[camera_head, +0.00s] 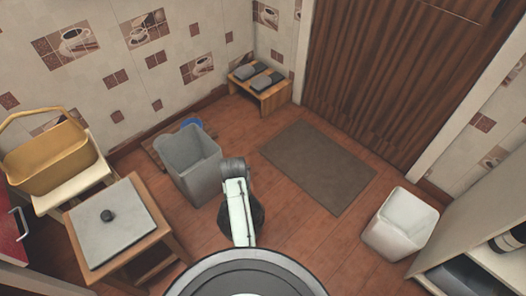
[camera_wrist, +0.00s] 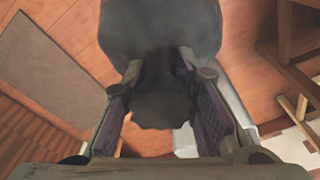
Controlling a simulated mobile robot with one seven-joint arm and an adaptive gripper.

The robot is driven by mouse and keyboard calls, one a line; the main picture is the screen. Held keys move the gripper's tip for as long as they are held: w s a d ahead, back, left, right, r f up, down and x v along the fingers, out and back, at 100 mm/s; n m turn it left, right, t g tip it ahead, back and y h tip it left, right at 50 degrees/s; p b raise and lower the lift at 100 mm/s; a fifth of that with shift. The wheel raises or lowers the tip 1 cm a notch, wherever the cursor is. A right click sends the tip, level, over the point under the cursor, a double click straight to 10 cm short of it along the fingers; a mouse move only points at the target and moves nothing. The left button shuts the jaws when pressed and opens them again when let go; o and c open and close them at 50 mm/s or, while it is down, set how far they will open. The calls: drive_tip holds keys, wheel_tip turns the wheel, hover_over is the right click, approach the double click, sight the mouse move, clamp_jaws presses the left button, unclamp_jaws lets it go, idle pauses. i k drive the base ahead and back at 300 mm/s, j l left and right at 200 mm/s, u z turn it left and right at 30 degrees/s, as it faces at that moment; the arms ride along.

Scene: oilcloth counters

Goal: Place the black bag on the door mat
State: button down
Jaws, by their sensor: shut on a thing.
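The black bag (camera_wrist: 160,35) hangs between the fingers of my gripper (camera_wrist: 168,76) in the wrist view, gripped and bunched. In the head view a dark part of the bag (camera_head: 258,215) shows beside my arm, and my arm hides the rest. My gripper's fingers are hidden there. The door mat (camera_head: 318,166) is a flat grey-brown rectangle on the floor in front of the door, bare, up and right of the bag. It also shows at the left of the wrist view (camera_wrist: 55,60). In the head view the bag appears apart from the mat.
A grey bin (camera_head: 190,165) stands left of my arm. A white bin (camera_head: 400,222) stands right of the mat. A small table (camera_head: 115,222) and a yellow basket (camera_head: 48,160) are at left. A low bench with slippers (camera_head: 262,88) is at the back. Floor between bag and mat is clear.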

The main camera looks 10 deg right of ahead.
sight(313, 158)
drive_tip(key=z, duration=0.7)
drive_tip(key=i+z, duration=0.25)
drive_tip(key=i+j+z, duration=0.1)
drive_tip(key=z, duration=0.2)
drive_tip(key=i+j, duration=0.55)
drive_tip(key=i, duration=0.15)
drive_tip(key=i+j, duration=0.55)
drive_tip(key=i, duration=0.1)
